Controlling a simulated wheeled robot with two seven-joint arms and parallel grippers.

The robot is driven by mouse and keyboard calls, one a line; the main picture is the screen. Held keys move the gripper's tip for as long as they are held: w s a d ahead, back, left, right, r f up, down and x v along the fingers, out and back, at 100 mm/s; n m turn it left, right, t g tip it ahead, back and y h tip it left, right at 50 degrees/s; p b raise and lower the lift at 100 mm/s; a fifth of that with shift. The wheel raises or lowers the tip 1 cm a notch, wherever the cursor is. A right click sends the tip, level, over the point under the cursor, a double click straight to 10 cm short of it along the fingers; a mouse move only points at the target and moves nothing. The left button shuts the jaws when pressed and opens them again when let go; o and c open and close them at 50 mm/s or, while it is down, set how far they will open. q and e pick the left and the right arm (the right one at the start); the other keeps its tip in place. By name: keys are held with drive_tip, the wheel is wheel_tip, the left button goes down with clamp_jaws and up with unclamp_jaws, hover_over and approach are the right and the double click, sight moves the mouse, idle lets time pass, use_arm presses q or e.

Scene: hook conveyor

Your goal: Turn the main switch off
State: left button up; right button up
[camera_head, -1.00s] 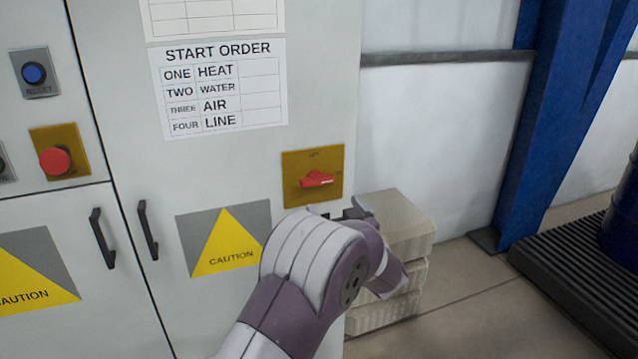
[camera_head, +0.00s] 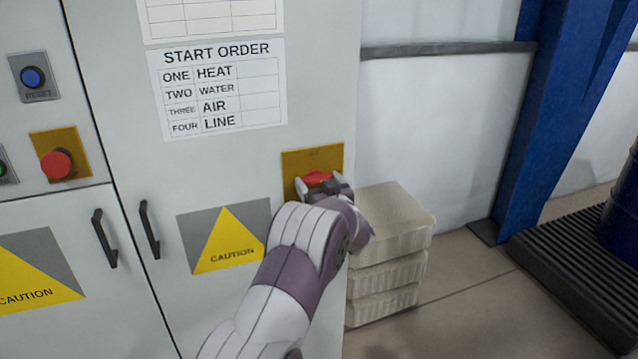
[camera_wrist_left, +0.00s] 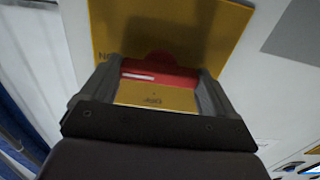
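The main switch is a red handle (camera_head: 316,177) on a yellow plate (camera_head: 296,162) on the grey cabinet's right door. My left gripper (camera_head: 323,188) is at the handle and covers its lower part in the head view. In the left wrist view the red handle (camera_wrist_left: 170,76) lies crosswise between the fingers of my left gripper (camera_wrist_left: 160,88). The fingers are wide apart, one at each end of the handle; I cannot tell whether they touch it. The handle's white mark is at the end towards the ON label. The OFF label shows upside down between the fingers. My right gripper is not in view.
A red push button (camera_head: 56,163) and a blue reset button (camera_head: 34,77) are on the cabinet at left. A caution sign (camera_head: 228,238) is left of my arm. Stacked pale blocks (camera_head: 392,224) stand close to the right of the gripper. A blue column (camera_head: 545,120) stands further right.

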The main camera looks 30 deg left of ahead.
use_arm(q)
drive_tip(key=shift+c, duration=0.8)
drive_tip(key=shift+f+n+b, duration=0.25)
drive_tip(key=shift+n+b, duration=0.65)
drive_tip(key=shift+b, duration=0.3)
drive_tip(key=n+b, duration=1.3)
drive_tip(key=n, duration=0.1)
drive_tip(key=shift+n, duration=0.3)
drive_tip(key=shift+r+n+b, duration=0.1)
drive_tip(key=shift+n+b, duration=0.6)
drive_tip(key=shift+n, duration=0.1)
drive_tip(key=shift+r, duration=0.1)
